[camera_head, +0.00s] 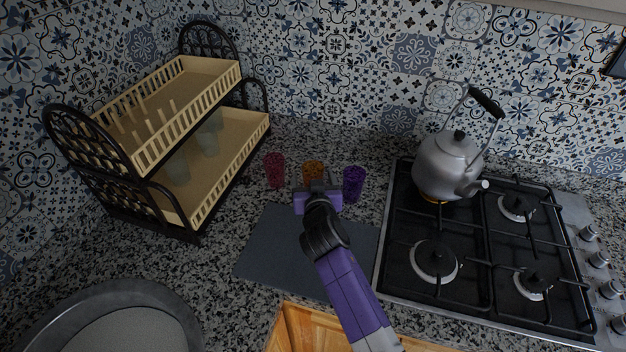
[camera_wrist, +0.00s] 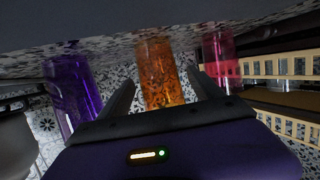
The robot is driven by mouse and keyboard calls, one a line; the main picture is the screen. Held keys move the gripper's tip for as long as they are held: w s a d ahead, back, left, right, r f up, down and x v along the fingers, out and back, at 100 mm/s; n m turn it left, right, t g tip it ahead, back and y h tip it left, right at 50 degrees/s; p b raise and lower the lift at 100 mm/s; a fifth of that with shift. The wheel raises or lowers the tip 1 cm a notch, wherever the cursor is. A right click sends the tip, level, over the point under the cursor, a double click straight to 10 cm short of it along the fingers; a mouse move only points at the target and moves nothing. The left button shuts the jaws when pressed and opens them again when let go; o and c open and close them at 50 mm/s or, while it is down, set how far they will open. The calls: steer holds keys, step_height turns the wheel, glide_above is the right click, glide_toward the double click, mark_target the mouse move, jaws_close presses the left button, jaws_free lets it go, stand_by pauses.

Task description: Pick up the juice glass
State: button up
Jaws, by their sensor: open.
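Three coloured glasses stand in a row on the granite counter near the tiled wall: a red glass (camera_head: 274,169), an orange glass (camera_head: 313,172) and a purple glass (camera_head: 353,183). Which one is the juice glass cannot be told from its look alone. My gripper (camera_head: 317,188) is just in front of the orange glass and hides its lower part. In the wrist view my gripper (camera_wrist: 157,92) is open, with the orange glass (camera_wrist: 160,75) between or just beyond its fingers. The purple glass (camera_wrist: 72,92) and red glass (camera_wrist: 221,62) stand outside the fingers.
A two-tier dish rack (camera_head: 190,150) with pale glasses on its lower tier stands at the left. A gas stove (camera_head: 470,260) with a grey kettle (camera_head: 447,165) is at the right. A dark mat (camera_head: 270,250) lies under my arm. A round metal sink (camera_head: 110,300) is front left.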

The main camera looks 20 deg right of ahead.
steer(key=shift+w+f, duration=0.1)
steer(key=shift+w, duration=0.15)
